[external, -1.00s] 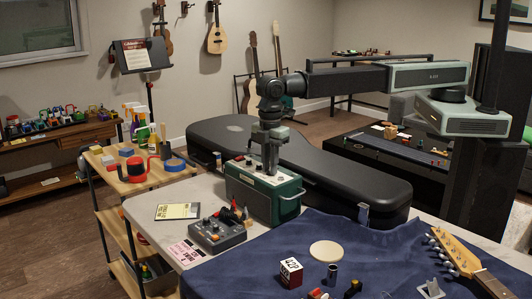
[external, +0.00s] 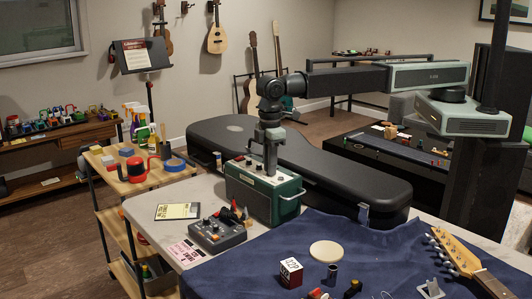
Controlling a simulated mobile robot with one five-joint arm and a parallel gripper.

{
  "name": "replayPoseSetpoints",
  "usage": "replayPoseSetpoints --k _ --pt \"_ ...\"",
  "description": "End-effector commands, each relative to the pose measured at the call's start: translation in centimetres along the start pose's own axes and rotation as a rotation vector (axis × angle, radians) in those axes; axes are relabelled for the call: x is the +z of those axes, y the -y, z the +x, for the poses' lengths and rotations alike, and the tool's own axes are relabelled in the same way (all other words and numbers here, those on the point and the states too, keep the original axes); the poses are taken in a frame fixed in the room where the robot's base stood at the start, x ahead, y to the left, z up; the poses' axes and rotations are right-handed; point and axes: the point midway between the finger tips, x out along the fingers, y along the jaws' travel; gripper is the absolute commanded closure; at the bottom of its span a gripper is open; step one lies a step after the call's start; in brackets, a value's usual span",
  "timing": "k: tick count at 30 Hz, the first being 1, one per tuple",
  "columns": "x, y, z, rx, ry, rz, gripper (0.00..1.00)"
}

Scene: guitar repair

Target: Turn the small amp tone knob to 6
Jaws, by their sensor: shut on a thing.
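The small green amp (external: 264,194) stands on the workbench in front of the black guitar case, with small knobs along its pale top panel (external: 250,169). My gripper (external: 270,172) points straight down over the right part of that panel. Its fingers are shut on a knob there, which they hide. I cannot read the knob's label, pointer or number at this size.
A grey pedal box (external: 218,235) with knobs stands in front of the amp. The black guitar case (external: 340,175) lies close behind it. A blue cloth (external: 380,250) covers the front right of the bench, with a dice-like box (external: 291,272) and a round pale disc (external: 326,251).

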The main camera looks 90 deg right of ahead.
Motion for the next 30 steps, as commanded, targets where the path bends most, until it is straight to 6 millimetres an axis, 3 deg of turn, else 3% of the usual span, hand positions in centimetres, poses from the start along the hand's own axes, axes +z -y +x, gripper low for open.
replayPoseSetpoints --k 8,9,11,22,30 --pt "0.0 0.0 0.0 0.000 -0.001 -0.001 1.00" --pt "0.0 0.0 0.0 0.000 -0.001 -0.001 0.72" --pt "0.0 0.0 0.0 0.000 -0.001 -0.001 0.61" --pt "0.0 0.0 -0.4 0.000 0.000 -0.001 0.61" --pt "0.0 0.0 -4.5 0.000 0.000 -0.001 0.61"
